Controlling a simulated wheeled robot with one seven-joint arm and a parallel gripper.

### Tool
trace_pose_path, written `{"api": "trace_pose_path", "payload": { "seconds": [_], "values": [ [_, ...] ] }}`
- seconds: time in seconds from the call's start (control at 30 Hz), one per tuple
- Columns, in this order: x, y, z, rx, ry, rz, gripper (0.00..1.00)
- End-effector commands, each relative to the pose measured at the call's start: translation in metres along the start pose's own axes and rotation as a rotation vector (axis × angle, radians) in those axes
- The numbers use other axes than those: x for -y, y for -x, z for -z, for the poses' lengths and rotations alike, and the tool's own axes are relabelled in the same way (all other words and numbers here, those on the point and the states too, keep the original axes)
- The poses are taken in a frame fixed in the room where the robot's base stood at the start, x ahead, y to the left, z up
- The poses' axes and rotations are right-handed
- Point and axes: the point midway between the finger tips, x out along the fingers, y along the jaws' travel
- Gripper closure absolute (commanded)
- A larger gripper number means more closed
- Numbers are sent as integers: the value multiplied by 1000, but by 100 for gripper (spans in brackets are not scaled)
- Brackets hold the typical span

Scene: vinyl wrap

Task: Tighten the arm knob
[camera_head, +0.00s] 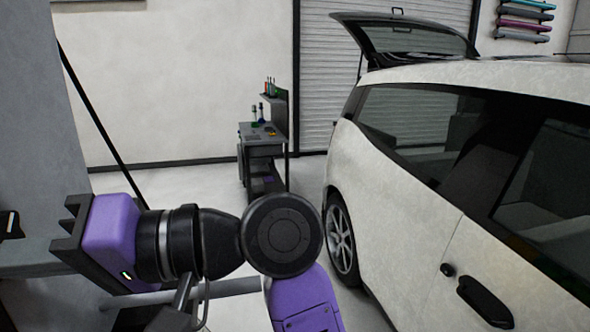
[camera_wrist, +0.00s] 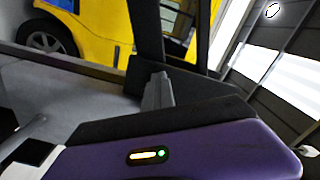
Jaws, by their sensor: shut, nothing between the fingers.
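My gripper (camera_head: 72,232) shows in the head view at the lower left, its purple body turned so that the dark jaws face left. The jaws are shut with nothing held, and they are partly hidden behind the body. In the wrist view the purple gripper body (camera_wrist: 200,150), with a small lit indicator, fills the bottom. A grey tapered piece (camera_wrist: 158,92) stands just beyond its dark edge; I cannot tell whether it is a fingertip or another part. I cannot pick out the arm knob with certainty in either view.
A white car (camera_head: 400,200) with its tailgate raised stands at the right. A grey rod (camera_head: 235,287) runs below my wrist. A grey surface (camera_head: 35,258) lies beside the gripper at the left. A tool cart (camera_head: 262,150) stands at the back. A yellow vehicle (camera_wrist: 85,22) shows in the wrist view.

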Motion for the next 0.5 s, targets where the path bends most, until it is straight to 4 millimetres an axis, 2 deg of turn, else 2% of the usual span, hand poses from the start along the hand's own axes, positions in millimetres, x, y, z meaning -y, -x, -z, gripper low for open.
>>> {"api": "trace_pose_path", "payload": {
  "seconds": [0.37, 0.5],
  "values": [
    [3, 1, -5, -6, -1, -1, 100],
    [3, 8, -5, -6, -1, -2, 100]
  ]
}}
